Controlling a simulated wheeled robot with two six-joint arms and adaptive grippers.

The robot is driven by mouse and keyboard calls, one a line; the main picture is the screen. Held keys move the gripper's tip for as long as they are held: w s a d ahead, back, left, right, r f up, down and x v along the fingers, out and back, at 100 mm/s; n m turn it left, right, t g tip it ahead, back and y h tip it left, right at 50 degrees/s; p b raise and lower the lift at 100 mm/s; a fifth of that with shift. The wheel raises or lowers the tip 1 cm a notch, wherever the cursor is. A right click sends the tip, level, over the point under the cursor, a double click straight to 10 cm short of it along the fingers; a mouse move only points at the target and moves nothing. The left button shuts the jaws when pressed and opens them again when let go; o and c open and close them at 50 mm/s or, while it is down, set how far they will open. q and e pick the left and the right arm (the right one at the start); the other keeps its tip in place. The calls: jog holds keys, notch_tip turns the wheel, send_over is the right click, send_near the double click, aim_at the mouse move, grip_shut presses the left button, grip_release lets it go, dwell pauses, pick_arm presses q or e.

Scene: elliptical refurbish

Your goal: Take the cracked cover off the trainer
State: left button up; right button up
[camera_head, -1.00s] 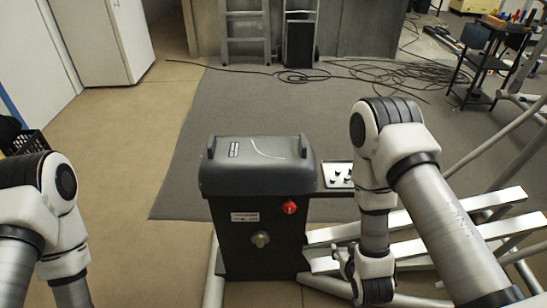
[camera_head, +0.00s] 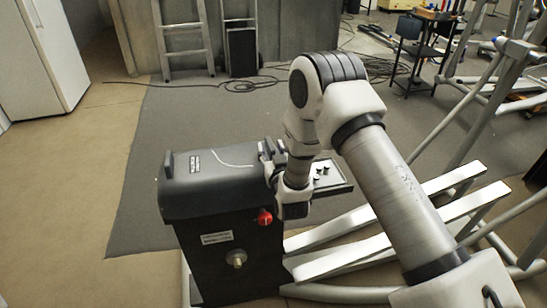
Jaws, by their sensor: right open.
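The grey cover (camera_head: 205,185) sits on top of the trainer's black housing (camera_head: 212,262). A pale crack line runs across its top, beside a small label. An upright tab or handle (camera_head: 168,163) stands at its left end. My right gripper (camera_head: 268,164) is open at the cover's right end, where its fingers and wrist hide the tab at that end. I cannot tell whether the fingers touch the cover. My left gripper is out of view.
A red knob (camera_head: 265,217) and a brass-coloured knob (camera_head: 236,259) stick out of the housing front. A small tray (camera_head: 338,178) with dark parts lies right of the cover. Pale frame beams (camera_head: 400,235) fill the lower right. Cables (camera_head: 245,86) lie on the floor behind.

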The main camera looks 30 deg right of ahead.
jog(key=shift+w, duration=0.1)
grip_shut()
jog(key=shift+r, duration=0.3)
dwell(0.4)
jog(key=shift+r+p, duration=2.9)
jog(key=shift+r, duration=1.05)
